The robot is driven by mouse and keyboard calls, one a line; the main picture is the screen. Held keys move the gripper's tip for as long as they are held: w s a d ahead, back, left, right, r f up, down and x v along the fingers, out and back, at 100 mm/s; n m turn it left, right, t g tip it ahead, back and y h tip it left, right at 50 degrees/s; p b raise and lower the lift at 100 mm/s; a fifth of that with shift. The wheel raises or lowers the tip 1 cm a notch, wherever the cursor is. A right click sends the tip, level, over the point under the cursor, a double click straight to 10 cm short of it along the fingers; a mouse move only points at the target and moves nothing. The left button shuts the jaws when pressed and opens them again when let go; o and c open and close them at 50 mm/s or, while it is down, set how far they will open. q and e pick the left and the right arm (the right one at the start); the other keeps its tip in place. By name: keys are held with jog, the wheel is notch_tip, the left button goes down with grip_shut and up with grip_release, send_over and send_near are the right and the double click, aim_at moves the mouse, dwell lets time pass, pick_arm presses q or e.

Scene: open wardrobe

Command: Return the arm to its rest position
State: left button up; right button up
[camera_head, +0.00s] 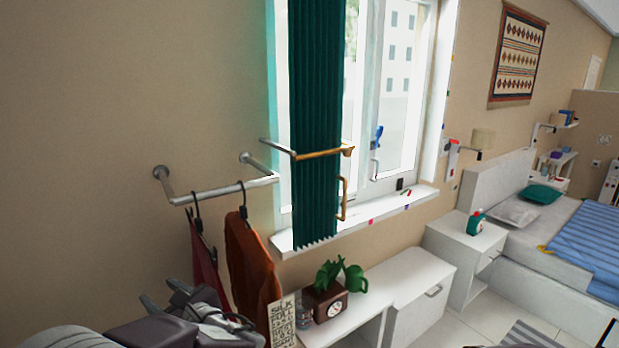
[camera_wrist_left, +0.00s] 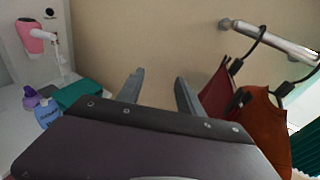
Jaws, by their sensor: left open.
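My left arm comes in at the lower left of the head view. Its gripper (camera_head: 163,293) is open, with its two fingers apart and nothing between them. The left wrist view shows both fingers (camera_wrist_left: 160,78) in front of the bare wall. A dark red garment (camera_head: 204,262) and an orange-brown garment (camera_head: 250,268) hang on black hangers from a metal wall rail (camera_head: 222,191), close to the right of the gripper. The red garment (camera_wrist_left: 217,92) looks near the right-hand finger in the wrist view; I cannot tell if they touch. My right gripper is not in view.
A white cabinet (camera_head: 417,280) with a clock (camera_head: 327,303) and plant stands under the window sill (camera_head: 370,220). A dark green curtain (camera_head: 315,120) hangs right of the rail.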

pick_arm(q)
jog(key=s+a+f+n+g+h, duration=0.35)
jog(key=s+f+n+g, duration=0.6)
jog(key=s+f, duration=0.55)
jog(key=d+f+n+h, duration=0.2)
jog(key=d+n+h, duration=0.1)
jog(key=d+n, duration=0.2)
jog(key=s+d+f+n+h, duration=0.1)
jog(key=d+f+n+h, duration=0.1)
jog(key=d+n, duration=0.3)
jog(key=d+f+n+t+h, duration=0.1)
jog(key=d+f+n+h, duration=0.2)
jog(key=d+n+h, duration=0.2)
jog(key=shift+s+d, duration=0.3)
jog(key=shift+d, duration=0.2)
jog(key=shift+s, duration=0.1)
